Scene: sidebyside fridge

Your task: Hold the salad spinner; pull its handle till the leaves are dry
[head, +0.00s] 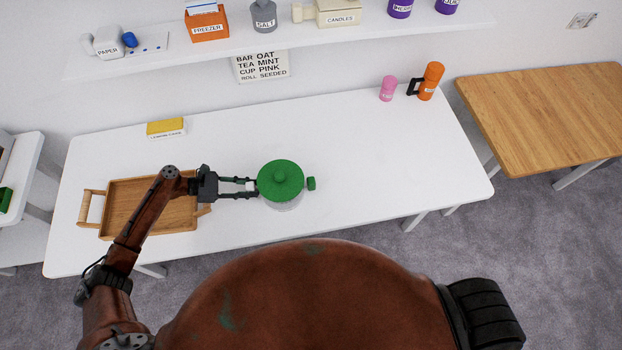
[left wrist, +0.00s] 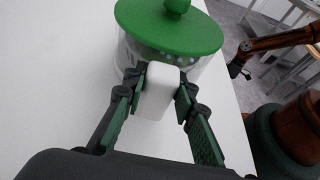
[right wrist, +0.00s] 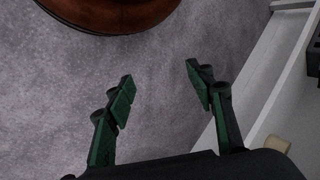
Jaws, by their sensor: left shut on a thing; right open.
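The salad spinner has a round green lid (head: 281,180) with a knob on top and a clear bowl (head: 286,206) below. It stands upright on the white table. A small green handle (head: 311,183) sticks out on its right side. My left gripper (head: 252,188) is at the spinner's left side. In the left wrist view, its fingers (left wrist: 160,92) are shut on a white block-shaped grip (left wrist: 157,92) on the spinner's side. My right gripper (right wrist: 160,85) is open and empty above the grey floor, and it is out of the head view. The leaves cannot be made out.
A wooden tray (head: 122,205) lies left of the spinner, under my left arm. A yellow sponge-like box (head: 165,127) sits at the back left. A pink cup (head: 388,88) and orange flask (head: 431,80) stand at the back right. The table right of the spinner is clear.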

